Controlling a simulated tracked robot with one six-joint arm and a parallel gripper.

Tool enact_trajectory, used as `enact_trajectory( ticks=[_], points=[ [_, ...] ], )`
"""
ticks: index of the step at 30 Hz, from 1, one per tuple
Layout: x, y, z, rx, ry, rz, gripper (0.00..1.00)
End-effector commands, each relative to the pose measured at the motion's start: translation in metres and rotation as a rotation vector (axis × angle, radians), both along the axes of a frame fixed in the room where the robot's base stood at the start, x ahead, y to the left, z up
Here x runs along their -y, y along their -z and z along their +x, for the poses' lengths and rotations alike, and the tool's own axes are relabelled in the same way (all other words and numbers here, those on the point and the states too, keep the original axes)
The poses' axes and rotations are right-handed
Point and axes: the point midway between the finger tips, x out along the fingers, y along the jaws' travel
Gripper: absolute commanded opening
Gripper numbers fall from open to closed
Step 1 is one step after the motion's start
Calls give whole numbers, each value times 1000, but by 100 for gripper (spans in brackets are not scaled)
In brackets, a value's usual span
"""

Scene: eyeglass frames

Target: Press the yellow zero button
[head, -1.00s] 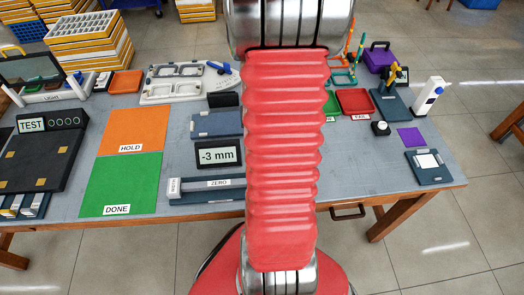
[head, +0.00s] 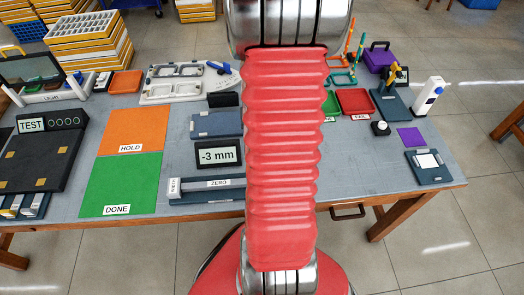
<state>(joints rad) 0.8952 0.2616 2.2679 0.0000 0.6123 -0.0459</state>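A grey device with a bar labelled ZERO (head: 218,183) lies near the front edge of the table. A display (head: 218,155) reading "-3 mm" stands just behind it. The right end of the ZERO device is hidden behind my red-sleeved arm. No yellow button shows on the visible part of the device. My gripper is out of view, so its place relative to the ZERO device cannot be seen.
A green DONE mat (head: 122,183) and an orange HOLD mat (head: 133,131) lie left of the ZERO device. A dark TEST unit (head: 40,160) is at far left. A red tray (head: 355,102) and a white-topped dispenser (head: 428,95) stand at right.

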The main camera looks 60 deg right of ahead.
Motion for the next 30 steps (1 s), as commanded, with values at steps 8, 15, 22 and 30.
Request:
enact_trajectory(
  ticks=[8, 15, 22, 30],
  points=[
    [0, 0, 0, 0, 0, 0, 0],
    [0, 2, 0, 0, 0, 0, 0],
    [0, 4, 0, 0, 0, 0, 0],
    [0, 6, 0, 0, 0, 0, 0]
  ],
)
